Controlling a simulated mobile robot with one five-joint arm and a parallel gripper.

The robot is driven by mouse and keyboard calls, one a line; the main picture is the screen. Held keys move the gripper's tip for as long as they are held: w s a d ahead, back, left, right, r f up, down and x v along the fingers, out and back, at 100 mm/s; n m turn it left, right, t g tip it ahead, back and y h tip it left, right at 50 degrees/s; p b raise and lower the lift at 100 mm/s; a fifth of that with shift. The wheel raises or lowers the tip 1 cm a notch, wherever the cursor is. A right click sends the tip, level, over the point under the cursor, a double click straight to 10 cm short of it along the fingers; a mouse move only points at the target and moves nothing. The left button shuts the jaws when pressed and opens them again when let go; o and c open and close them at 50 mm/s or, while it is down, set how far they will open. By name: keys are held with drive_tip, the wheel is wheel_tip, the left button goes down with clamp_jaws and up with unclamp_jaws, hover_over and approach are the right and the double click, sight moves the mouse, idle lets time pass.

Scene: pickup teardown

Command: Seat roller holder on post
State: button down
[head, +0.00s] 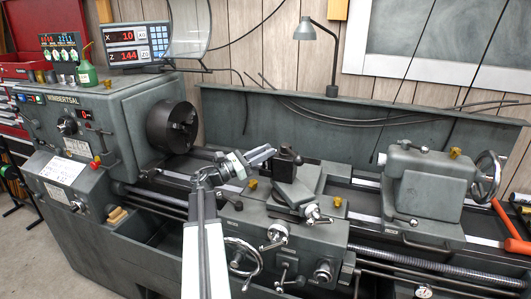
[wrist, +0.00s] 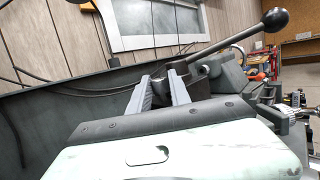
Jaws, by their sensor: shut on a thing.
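My gripper (head: 262,155) reaches in from the left over the lathe carriage, and its two grey fingers (wrist: 160,80) fill the middle of the wrist view. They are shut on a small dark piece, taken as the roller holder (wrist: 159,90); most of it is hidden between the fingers. The dark tool post (head: 287,168) stands on the compound slide just right of my fingertips. In the wrist view the dark post block (wrist: 207,75) is close behind and right of the fingers, with a ball-ended lever (wrist: 276,20). I cannot tell whether holder and post touch.
The chuck (head: 172,127) is left of my gripper, and the tailstock (head: 425,185) stands on the bed at right. The carriage handwheel (head: 243,256) is beside my arm. A grey splash guard (head: 380,130) runs behind. Open space lies above the bed.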

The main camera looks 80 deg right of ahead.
idle(0.4)
drive_tip(key=c, duration=1.1)
unclamp_jaws()
drive_tip(key=shift+r+p, duration=3.05)
